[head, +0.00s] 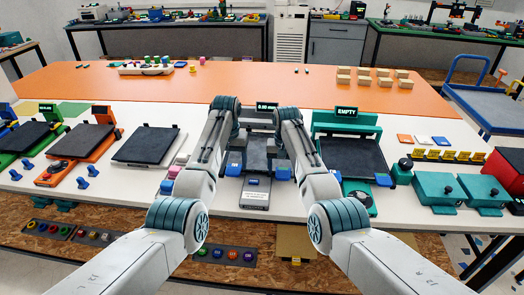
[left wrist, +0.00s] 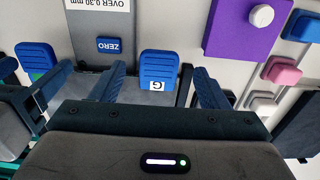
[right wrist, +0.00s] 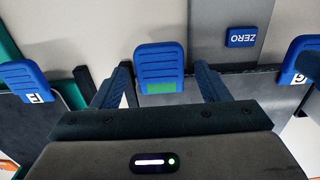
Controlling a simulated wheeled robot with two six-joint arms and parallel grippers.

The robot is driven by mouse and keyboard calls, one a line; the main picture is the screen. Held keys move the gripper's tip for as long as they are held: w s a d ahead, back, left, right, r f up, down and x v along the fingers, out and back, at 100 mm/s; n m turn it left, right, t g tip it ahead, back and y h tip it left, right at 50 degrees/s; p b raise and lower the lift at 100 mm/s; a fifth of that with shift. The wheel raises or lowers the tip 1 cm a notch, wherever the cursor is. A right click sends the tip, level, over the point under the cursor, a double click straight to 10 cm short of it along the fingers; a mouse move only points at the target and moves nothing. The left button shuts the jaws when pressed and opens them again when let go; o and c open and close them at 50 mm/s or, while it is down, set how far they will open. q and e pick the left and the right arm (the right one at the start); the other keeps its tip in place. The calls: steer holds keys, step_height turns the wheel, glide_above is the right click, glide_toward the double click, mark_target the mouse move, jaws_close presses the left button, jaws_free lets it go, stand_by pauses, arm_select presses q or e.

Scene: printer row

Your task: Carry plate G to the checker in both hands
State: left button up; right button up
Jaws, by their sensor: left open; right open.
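Plate G (head: 257,151) is a dark flat plate with blue tabs. It lies on the grey checker (head: 256,198), which carries a display (head: 267,106) and a blue ZERO button (left wrist: 108,44). Its tab marked G (left wrist: 158,64) shows between the fingers of my left gripper (left wrist: 159,72), which is open. Its other tab (right wrist: 160,62), with a green patch, shows between the fingers of my right gripper (right wrist: 162,74), also open. I cannot tell how deep either tab sits between the fingers. My arms partly hide the plate in the head view.
A teal printer (head: 345,122) reading EMPTY, with a dark plate (head: 353,157) on it, stands close at right. Orange (head: 85,144) and green (head: 27,139) printers and a loose dark plate (head: 148,145) are at left. Teal boxes (head: 438,188) stand at right.

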arm_select(q)
step_height(320, 180, up, 8)
steer(key=shift+r, duration=0.25)
arm_select(e)
step_height(320, 180, up, 12)
stand_by(0.4)
